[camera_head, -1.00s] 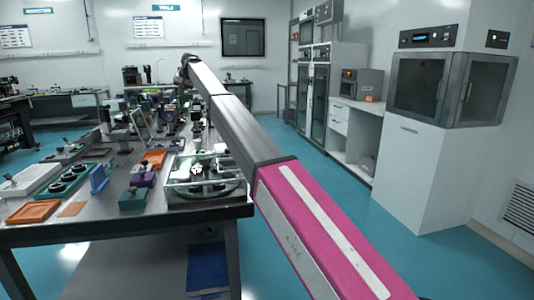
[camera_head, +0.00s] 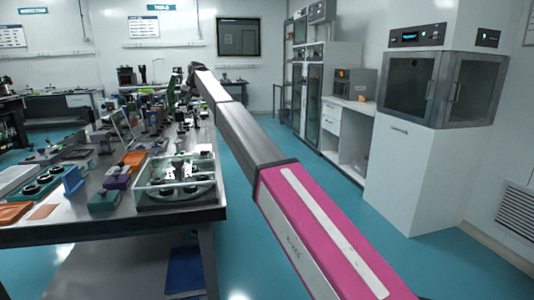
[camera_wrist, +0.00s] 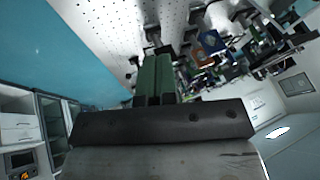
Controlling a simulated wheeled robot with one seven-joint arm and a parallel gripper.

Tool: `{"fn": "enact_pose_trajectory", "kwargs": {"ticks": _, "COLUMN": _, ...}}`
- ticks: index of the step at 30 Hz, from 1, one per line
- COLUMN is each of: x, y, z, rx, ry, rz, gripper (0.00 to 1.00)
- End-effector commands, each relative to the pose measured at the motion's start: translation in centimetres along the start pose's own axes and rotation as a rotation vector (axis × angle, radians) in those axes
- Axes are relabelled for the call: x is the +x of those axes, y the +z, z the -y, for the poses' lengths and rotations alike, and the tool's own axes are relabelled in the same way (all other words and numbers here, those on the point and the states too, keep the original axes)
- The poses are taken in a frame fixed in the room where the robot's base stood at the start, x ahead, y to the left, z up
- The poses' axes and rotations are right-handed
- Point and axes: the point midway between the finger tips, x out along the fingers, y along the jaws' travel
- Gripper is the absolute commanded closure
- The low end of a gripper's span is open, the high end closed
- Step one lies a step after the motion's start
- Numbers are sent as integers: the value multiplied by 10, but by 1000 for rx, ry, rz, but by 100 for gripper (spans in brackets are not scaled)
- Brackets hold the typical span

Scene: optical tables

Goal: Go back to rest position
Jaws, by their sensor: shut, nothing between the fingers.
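My arm stretches forward from the lower right of the head view, a pink link, then dark grey links. Its far end is by the far part of the optical table (camera_head: 120,232), near the table's right edge. The gripper itself is too small to make out there. In the wrist view my gripper (camera_wrist: 157,62) has green fingers lying together, shut and empty. The perforated table top (camera_wrist: 105,25) shows behind the fingers, tilted, with blurred instruments to their right.
A clear-covered instrument (camera_head: 180,182) stands at the table's near right corner, left of my arm. Blue floor (camera_head: 248,215) lies open between table and cabinets. A white cabinet (camera_head: 410,180) with a glass-doored oven (camera_head: 440,88) stands at the right.

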Motion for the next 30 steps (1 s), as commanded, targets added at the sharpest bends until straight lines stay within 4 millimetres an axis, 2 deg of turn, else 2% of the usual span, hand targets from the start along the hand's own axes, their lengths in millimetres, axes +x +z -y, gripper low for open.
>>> {"fn": "enact_pose_trajectory", "kwargs": {"ticks": 8, "x": 26, "y": 53, "z": -60, "rx": 26, "ry": 36, "rz": 19, "gripper": 100}}
{"fn": "enact_pose_trajectory", "kwargs": {"ticks": 11, "x": 39, "y": 82, "z": -91, "rx": 40, "ry": 54, "rz": 31, "gripper": 100}}
{"fn": "enact_pose_trajectory", "kwargs": {"ticks": 20, "x": 82, "y": 219, "z": -219, "rx": 104, "ry": 137, "rz": 83, "gripper": 100}}
{"fn": "enact_pose_trajectory", "kwargs": {"ticks": 24, "x": 95, "y": 292, "z": -274, "rx": 134, "ry": 176, "rz": 113, "gripper": 100}}
{"fn": "enact_pose_trajectory", "kwargs": {"ticks": 26, "x": 99, "y": 324, "z": -296, "rx": 147, "ry": 192, "rz": 126, "gripper": 100}}
{"fn": "enact_pose_trajectory", "kwargs": {"ticks": 30, "x": 105, "y": 402, "z": -343, "rx": 180, "ry": 229, "rz": 158, "gripper": 100}}
